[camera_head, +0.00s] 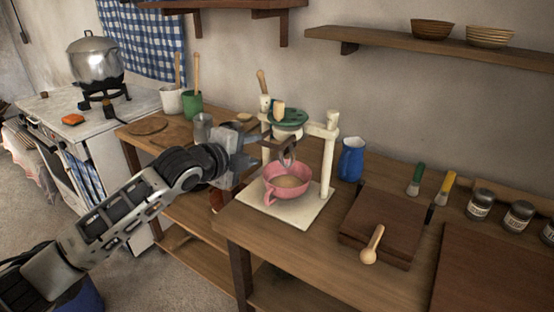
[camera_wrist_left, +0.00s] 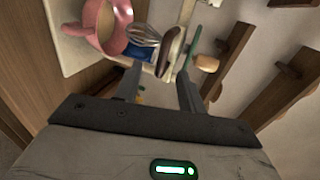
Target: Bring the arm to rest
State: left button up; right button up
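My left arm comes in from the left over the wooden counter. Its gripper (camera_head: 270,147) is beside the cream stand (camera_head: 331,150), close to a pink cup (camera_head: 285,192). In the left wrist view the two fingers (camera_wrist_left: 160,78) stand apart, with nothing visibly clamped between them. A wire whisk (camera_wrist_left: 143,35) shows just beyond the fingertips, near the pink cup (camera_wrist_left: 88,28) with tan contents. Whether a finger touches the stand or whisk I cannot tell. My right gripper is not in view.
A blue jug (camera_head: 351,160) stands right of the stand. A dark board (camera_head: 385,222) with a wooden spoon (camera_head: 373,245) lies in front. Several jars and brushes are farther right. A stove with a metal pot (camera_head: 96,60) is at left. Open floor shows at lower left.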

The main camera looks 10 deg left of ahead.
pick_arm(q)
jog(key=s+d+f+n+g, duration=0.1)
jog(key=s+d+f+n, duration=0.2)
jog(key=s+f+n, duration=0.5)
jog(key=s+d+f+n+g, duration=0.15)
jog(key=s+f, duration=0.45)
jog(key=f, duration=0.6)
jog(key=s+f+n+y, duration=0.1)
jog(key=s+f+n, duration=0.4)
jog(key=s, duration=0.3)
jog(key=s+f+n+g+y, duration=0.1)
jog(key=s+f+n, duration=0.4)
jog(key=s, duration=0.4)
jog(key=shift+a+f, duration=0.15)
jog(key=shift+a, duration=0.25)
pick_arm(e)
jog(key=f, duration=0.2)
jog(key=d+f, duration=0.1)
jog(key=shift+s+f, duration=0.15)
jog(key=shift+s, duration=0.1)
pick_arm(q)
jog(key=shift+s, duration=0.1)
